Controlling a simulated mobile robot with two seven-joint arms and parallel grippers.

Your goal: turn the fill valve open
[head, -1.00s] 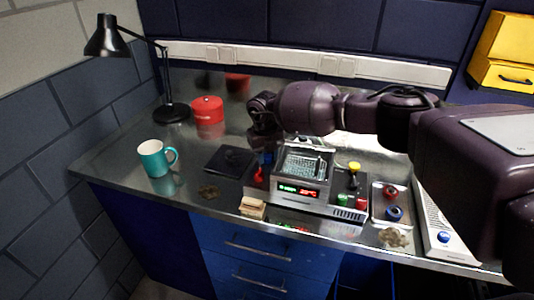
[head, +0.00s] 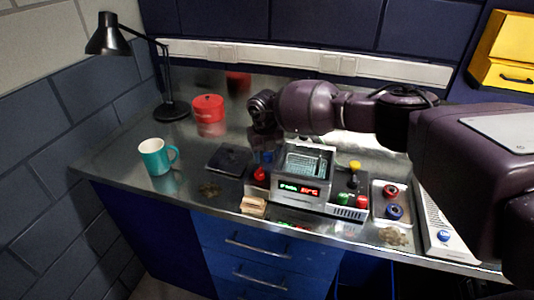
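A grey bench machine (head: 312,205) with a lit display (head: 299,189) stands near the front of the steel bench. At its left end are a red knob (head: 260,174) and a blue part (head: 267,157) behind it. I cannot tell from the picture which control is the fill valve. My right arm reaches across from the right, and its gripper (head: 268,145) points down just above and behind the blue part. Its fingers are dark and small, so I cannot tell whether they touch it or are open. My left gripper is not in view.
On the machine's right are a yellow-topped lever (head: 354,166) and red and green buttons (head: 342,199). A tray (head: 378,215) holds red and blue knobs. A dark flat pad (head: 229,159), teal mug (head: 155,157), red canister (head: 209,115) and lamp (head: 172,110) stand left.

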